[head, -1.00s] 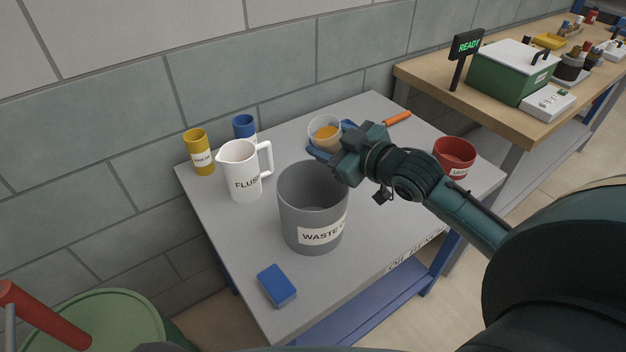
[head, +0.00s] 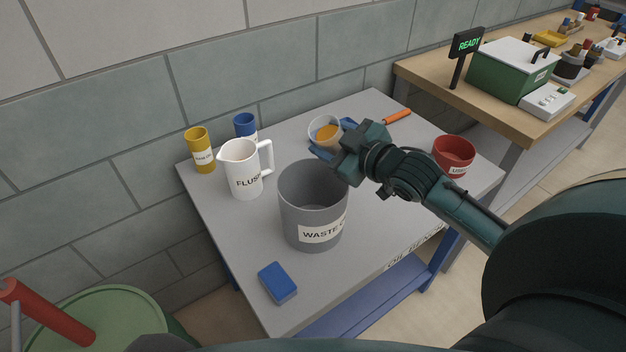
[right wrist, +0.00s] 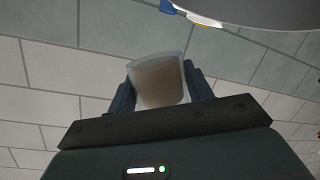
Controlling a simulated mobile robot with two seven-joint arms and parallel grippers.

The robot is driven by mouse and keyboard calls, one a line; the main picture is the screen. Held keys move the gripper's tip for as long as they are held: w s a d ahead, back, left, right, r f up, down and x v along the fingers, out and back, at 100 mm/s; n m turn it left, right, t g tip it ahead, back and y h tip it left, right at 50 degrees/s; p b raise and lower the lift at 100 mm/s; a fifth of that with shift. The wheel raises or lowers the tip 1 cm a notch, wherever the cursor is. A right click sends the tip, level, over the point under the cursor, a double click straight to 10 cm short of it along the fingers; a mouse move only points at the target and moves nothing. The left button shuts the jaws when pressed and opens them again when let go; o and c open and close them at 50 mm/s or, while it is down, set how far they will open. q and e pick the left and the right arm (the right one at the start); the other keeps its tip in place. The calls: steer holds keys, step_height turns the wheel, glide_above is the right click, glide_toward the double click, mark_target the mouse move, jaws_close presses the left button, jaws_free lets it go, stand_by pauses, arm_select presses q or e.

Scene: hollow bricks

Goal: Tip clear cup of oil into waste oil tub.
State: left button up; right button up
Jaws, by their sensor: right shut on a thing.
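The clear cup (head: 324,131) holds amber oil and is above the table's back part, behind the waste oil tub. My right gripper (head: 334,143) is shut on it, with the blue fingers at its sides. In the right wrist view the cup (right wrist: 158,82) sits between the two fingers (right wrist: 160,95), with brownish oil inside. The cup looks close to upright, perhaps slightly tilted. The grey waste oil tub (head: 313,205) stands open on the table, nearer to me, with its label facing front. My left gripper is not in view.
A white FLUSH jug (head: 241,170), yellow can (head: 200,150) and blue can (head: 245,127) stand left of the tub. A blue block (head: 277,283) lies in front. A red container (head: 454,155) and an orange-handled tool (head: 397,116) are at right. The grey table (head: 375,230) has free room right of the tub.

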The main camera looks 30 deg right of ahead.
steer(key=shift+d+r+n, duration=0.1)
steer(key=shift+d+n, duration=0.05)
steer(key=shift+n, duration=0.35)
stand_by(0.5)
steer(key=shift+n+p, duration=0.35)
steer(key=shift+n, duration=0.05)
steer(key=shift+d+h, duration=0.1)
steer(key=shift+h, duration=0.3)
steer(key=shift+n, duration=0.7)
